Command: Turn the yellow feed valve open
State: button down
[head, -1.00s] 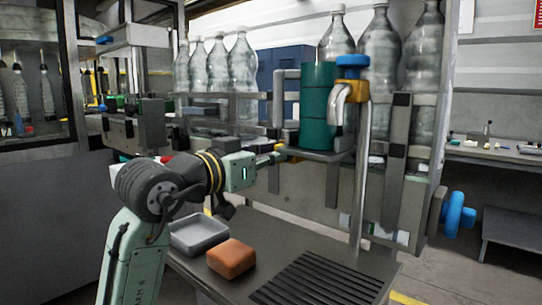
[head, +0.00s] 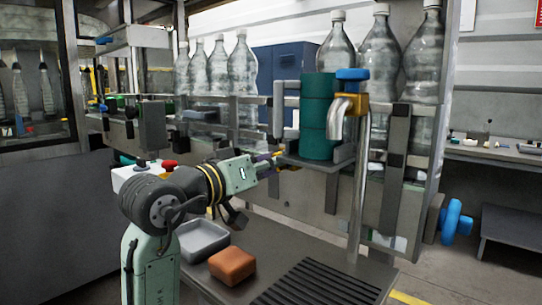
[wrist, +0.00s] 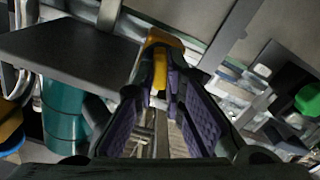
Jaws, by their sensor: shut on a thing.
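The yellow feed valve's handle (wrist: 160,62) shows in the wrist view, between the tips of my gripper (wrist: 166,82). The fingers with purple pads are closed on it, and they hide part of it. In the head view the yellow handle (head: 266,156) is a small strip at the tip of my gripper (head: 262,164), left of the shelf that bears the green reels. The valve's body and its exact angle are hidden or too small to tell.
Green stacked reels (head: 318,118) stand on a dark shelf (head: 318,163) close to my gripper. A bent metal pipe (head: 357,185) with a blue-topped tap (head: 352,75) rises to the right. A grey tray (head: 200,238) and an orange block (head: 232,265) lie on the counter below.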

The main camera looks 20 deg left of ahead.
jog(key=shift+n+p, duration=6.2)
jog(key=shift+n, duration=0.3)
jog(key=c, duration=1.7)
grip_release()
jog(key=shift+o, duration=0.2)
jog(key=v, duration=1.2)
